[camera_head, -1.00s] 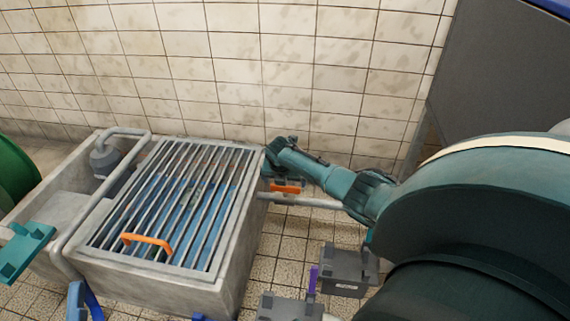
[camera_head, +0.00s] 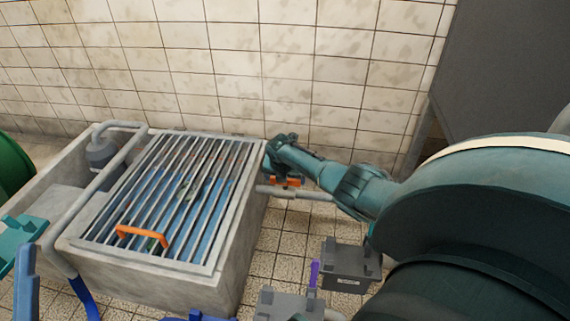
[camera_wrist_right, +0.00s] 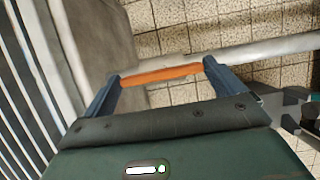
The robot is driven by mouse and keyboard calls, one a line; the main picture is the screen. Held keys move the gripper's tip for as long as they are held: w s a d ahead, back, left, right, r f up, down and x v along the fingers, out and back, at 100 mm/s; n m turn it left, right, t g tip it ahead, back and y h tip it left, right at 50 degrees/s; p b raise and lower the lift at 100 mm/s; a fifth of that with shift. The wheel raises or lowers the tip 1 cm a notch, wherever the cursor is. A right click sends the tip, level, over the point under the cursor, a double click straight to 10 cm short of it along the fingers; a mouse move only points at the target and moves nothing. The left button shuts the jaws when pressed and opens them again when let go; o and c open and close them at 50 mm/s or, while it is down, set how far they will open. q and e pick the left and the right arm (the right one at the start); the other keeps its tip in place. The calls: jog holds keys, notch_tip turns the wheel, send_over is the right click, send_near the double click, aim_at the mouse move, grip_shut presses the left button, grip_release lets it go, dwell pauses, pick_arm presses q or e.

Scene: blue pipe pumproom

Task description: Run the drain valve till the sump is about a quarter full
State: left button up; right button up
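The sump (camera_head: 170,283) is a grey stone trough at the left, covered by a metal bar grate with an orange handle (camera_head: 143,236). Blue shows below the bars; its exact level is hard to read. The drain valve's orange lever (camera_head: 287,181) is beside the sump's right wall, at a pale pipe. My right gripper (camera_wrist_right: 163,77) is at this lever; in the right wrist view the lever (camera_wrist_right: 160,75) spans between its two spread fingers. I cannot tell whether they press on it. A pale blue piece (camera_head: 26,285) at the lower left may be a left gripper finger.
A grey pipe (camera_head: 88,190) bends over the sump's left part, by a dark cylinder (camera_head: 102,152). Grey boxes (camera_head: 345,265) and a purple upright piece (camera_head: 313,273) are at the lower middle. A tiled wall (camera_head: 200,70) stands close behind. A green round thing (camera_head: 14,165) is at the left edge.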

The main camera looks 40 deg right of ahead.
jog(key=shift+c, duration=0.8)
jog(key=shift+m, duration=0.3)
jog(key=shift+w+m+g+h+b, duration=0.1)
jog(key=shift+m+g+h+b, duration=0.25)
jog(key=shift+m, duration=0.65)
jog(key=shift+w+r+m+g, duration=0.15)
jog(key=shift+m+g, duration=0.3)
jog(key=shift+m, duration=0.85)
pick_arm(q)
jog(key=shift+s+a+r+m+h, duration=0.15)
jog(key=shift+s+r+m+h, duration=0.15)
jog(key=shift+r+m+h, duration=0.55)
pick_arm(e)
jog(key=shift+m+h, duration=0.25)
jog(key=shift+m, duration=0.05)
pick_arm(q)
jog(key=shift+f, duration=0.25)
pick_arm(e)
jog(key=shift+g, duration=0.3)
jog(key=o, duration=0.6)
